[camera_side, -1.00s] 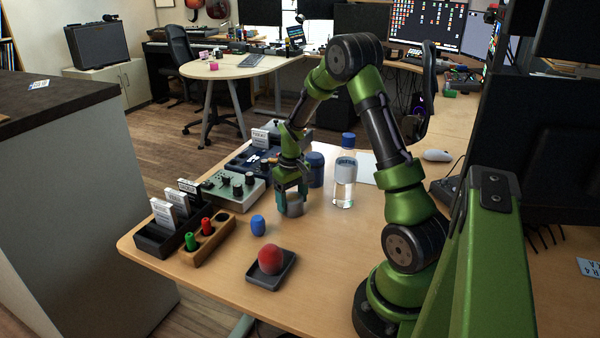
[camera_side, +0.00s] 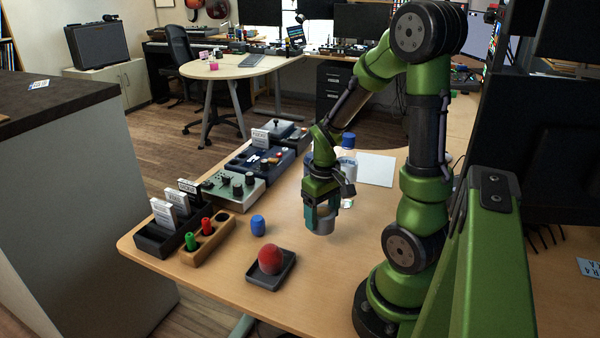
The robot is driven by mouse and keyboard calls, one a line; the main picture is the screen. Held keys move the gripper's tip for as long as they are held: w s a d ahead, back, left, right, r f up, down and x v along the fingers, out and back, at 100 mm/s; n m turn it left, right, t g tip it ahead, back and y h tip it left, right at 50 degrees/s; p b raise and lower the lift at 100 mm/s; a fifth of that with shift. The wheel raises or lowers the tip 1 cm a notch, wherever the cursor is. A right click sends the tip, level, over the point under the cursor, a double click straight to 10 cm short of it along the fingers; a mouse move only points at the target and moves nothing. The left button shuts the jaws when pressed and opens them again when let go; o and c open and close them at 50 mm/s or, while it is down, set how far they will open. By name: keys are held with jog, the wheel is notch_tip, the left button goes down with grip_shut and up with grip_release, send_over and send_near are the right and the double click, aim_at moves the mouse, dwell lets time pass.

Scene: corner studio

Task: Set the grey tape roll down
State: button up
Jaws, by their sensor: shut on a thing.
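The grey tape roll (camera_side: 324,227) is at the lower end of my gripper (camera_side: 320,216), over the middle of the wooden table (camera_side: 290,312). My gripper points down and is shut on the roll, with teal fingers along its sides. The fingers hide part of the roll. I cannot tell whether its underside touches the table or is slightly above it.
A clear bottle with a blue cap (camera_side: 348,141) stands behind my gripper, partly hidden. The front table area is clear.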

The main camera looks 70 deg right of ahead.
jog(key=shift+s+a+r, duration=0.1)
jog(key=shift+s, duration=0.25)
jog(key=s+d+r+n, duration=0.1)
jog(key=d+r, duration=0.1)
jog(key=d, duration=0.3)
jog(key=shift+d+r, duration=0.25)
jog(key=shift+r, duration=0.1)
jog(key=f, duration=0.2)
jog(key=d+f, duration=0.1)
jog(key=shift+s+f+n, duration=0.2)
jog(key=shift+f+n, duration=0.1)
jog(key=shift+f, duration=2)
jog(key=shift+c, duration=0.2)
jog(key=o, duration=1.1)
jog(key=shift+f, duration=0.1)
